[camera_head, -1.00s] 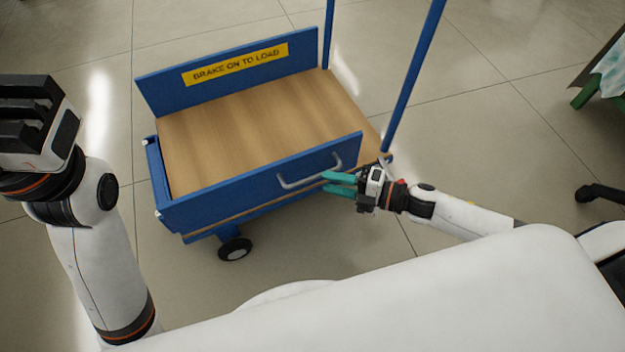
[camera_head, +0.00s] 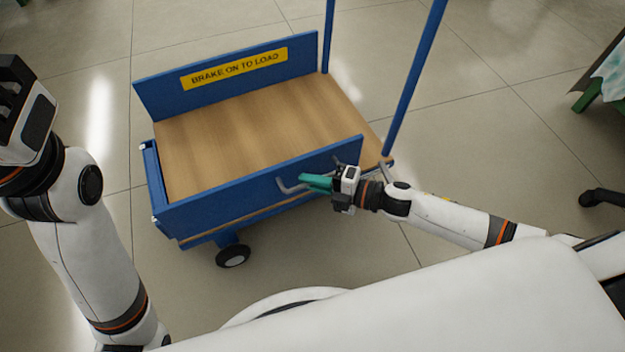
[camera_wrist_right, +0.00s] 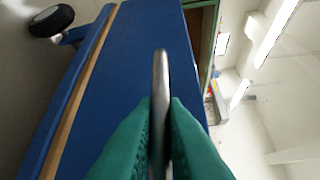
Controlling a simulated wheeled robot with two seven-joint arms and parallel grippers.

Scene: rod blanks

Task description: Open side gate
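The blue side gate (camera_head: 240,187) is the near long side panel of a blue cart and stands upright along the deck's edge. A grey metal handle (camera_head: 288,188) is on its outer face. My right gripper (camera_head: 308,183) is at the handle, its teal fingers close together. In the right wrist view the handle (camera_wrist_right: 160,75) runs between the two teal fingers (camera_wrist_right: 160,135), which press against it from both sides, with the blue panel (camera_wrist_right: 130,70) behind. My left gripper (camera_head: 14,100) is raised at the left edge, away from the cart, partly cut off.
The cart's wooden deck (camera_head: 250,125) is empty. The far panel (camera_head: 160,97) carries a yellow label (camera_head: 235,68) reading "BRAKE ON TO LOAD". Blue posts (camera_head: 412,85) rise at the right end. A wheel (camera_head: 233,256) shows below.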

